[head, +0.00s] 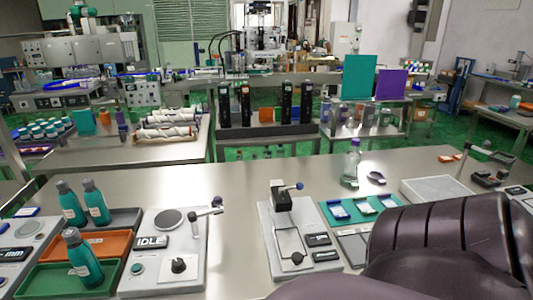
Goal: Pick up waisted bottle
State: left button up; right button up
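A clear bottle with a purple cap (351,166) stands upright on the steel table, right of centre near the back edge. Its sides seem to narrow partway up, but it is small in the view. Three teal bottles with dark caps and pale labels stand at the left: one (85,262) in the green tray, and two (96,203) (70,205) farther back by the grey tray. I cannot tell for sure which bottle is the waisted one. Neither gripper is in view; a dark part of my own arm fills the lower right corner.
A grey device marked IDLE (189,276) and a pale fixture with a post (272,231) stand in front. A teal mat (340,221) with small items lies before the clear bottle. The table's middle back is clear.

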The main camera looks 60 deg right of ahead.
aim_at(353, 157)
jog(key=z, duration=2.55)
